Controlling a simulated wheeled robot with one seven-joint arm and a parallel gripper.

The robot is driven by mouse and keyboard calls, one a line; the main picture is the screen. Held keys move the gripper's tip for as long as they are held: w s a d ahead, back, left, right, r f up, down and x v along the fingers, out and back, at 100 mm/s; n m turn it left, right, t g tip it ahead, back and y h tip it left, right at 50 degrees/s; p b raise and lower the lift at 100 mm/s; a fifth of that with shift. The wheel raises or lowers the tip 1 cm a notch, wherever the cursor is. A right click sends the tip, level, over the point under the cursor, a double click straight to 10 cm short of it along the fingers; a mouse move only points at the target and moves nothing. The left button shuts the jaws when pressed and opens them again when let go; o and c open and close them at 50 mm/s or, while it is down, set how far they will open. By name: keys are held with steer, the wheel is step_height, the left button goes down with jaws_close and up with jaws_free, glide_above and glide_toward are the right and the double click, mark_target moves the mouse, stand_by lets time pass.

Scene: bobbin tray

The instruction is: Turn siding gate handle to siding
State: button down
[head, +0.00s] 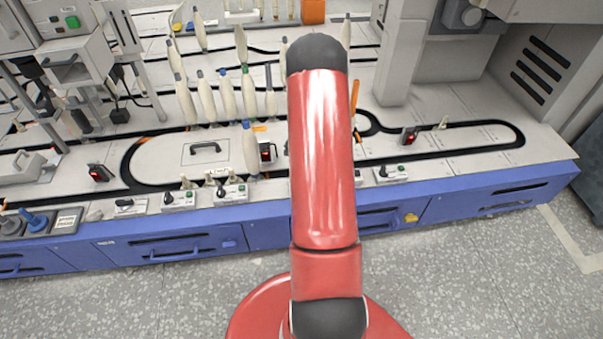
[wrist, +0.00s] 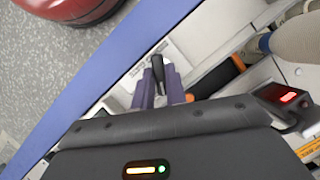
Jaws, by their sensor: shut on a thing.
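In the wrist view, my gripper (wrist: 160,76) has its two purple-grey fingers on either side of a small black handle (wrist: 157,62), closed on it. The handle stands on a pale control plate (wrist: 139,73) beside the blue front edge. Its lettering is too small to read, so I cannot tell from a label which way it points. In the head view, my red arm hides my gripper and this handle.
Similar black-handled plates (head: 230,193) line the front edge, another right of my arm (head: 391,173). A bobbin (head: 250,150) stands close left of my arm, near a red-lit display box (head: 267,152). The blue cabinet front (head: 200,243) borders open floor.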

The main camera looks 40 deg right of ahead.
steer(key=c, duration=1.4)
jaws_free()
steer(key=shift+c, duration=0.2)
steer(key=v, duration=0.7)
steer(key=shift+d+r, duration=0.15)
steer(key=shift+r, duration=0.2)
steer(key=shift+w, duration=0.1)
